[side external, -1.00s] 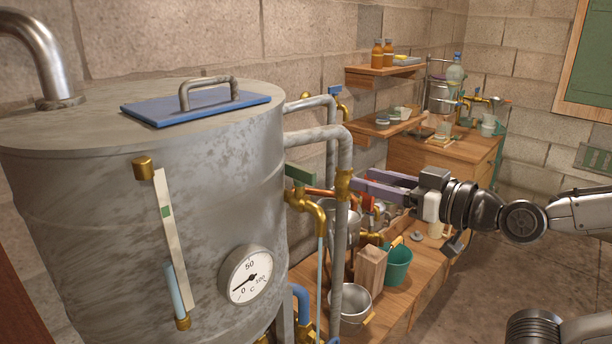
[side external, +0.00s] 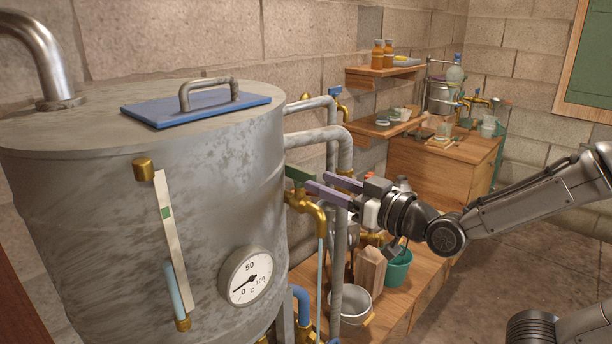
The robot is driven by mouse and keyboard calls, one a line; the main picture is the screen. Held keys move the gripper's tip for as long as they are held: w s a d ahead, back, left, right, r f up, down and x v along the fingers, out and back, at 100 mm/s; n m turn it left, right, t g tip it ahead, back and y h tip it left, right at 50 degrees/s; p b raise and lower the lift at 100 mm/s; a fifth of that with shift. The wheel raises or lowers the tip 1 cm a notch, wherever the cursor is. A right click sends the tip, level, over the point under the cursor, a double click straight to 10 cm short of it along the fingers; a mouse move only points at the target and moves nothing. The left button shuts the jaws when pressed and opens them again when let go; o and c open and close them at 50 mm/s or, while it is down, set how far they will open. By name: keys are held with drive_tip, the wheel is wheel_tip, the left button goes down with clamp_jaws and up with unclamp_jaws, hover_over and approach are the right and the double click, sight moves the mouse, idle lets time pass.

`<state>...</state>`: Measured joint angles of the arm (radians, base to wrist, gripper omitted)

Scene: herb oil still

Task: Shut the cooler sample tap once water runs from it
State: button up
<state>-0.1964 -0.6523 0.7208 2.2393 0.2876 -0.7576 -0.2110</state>
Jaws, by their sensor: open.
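A brass tap (side external: 312,207) with a green lever (side external: 298,174) sticks out from the right side of the large grey metal tank (side external: 90,220). I take it as the sample tap. A thin pale-blue stream of water (side external: 320,265) runs straight down from its spout; where it lands is hard to see. My gripper (side external: 316,180) is open, with its two purple fingers pointing left at the green lever. The fingertips are very close to the lever's right end. I cannot tell if they touch it or lie on both sides of it.
Grey pipes (side external: 335,137) stand close around the gripper. A metal pot (side external: 352,308), a wooden box (side external: 371,268) and a teal bucket (side external: 398,270) are on the bench below. A dial gauge (side external: 247,275) is on the tank.

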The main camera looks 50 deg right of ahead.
sight(315, 179)
drive_tip(key=shift+w, duration=2.7)
drive_tip(key=shift+c, duration=0.2)
clamp_jaws()
